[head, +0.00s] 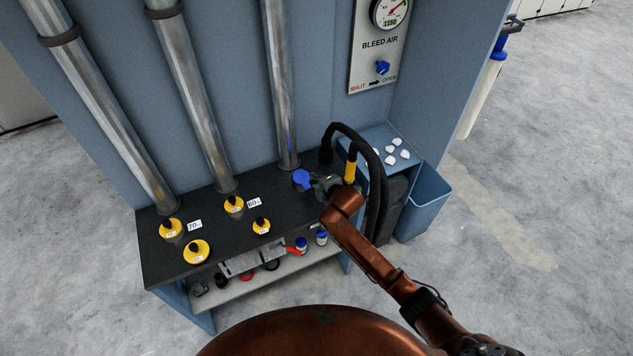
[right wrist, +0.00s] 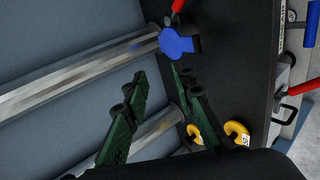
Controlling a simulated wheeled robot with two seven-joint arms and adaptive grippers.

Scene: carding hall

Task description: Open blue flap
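The blue flap (head: 302,178) is a small round disc with a tab, at the foot of the rightmost metal pipe, above the dark bench top. It also shows in the right wrist view (right wrist: 177,43), at the pipe's end; I cannot tell whether it is open. My right gripper (head: 319,184) is just to the right of the flap in the head view. In the right wrist view its green fingers (right wrist: 162,79) are spread with nothing between them, apart from the flap. My left gripper is in neither view.
Several yellow capped discs (head: 197,251) sit on the dark bench (head: 160,262). Black hoses (head: 376,165) and a yellow handle (head: 350,167) stand close to my right gripper. A blue bin (head: 425,200) is at the right. A gauge panel (head: 377,55) is above.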

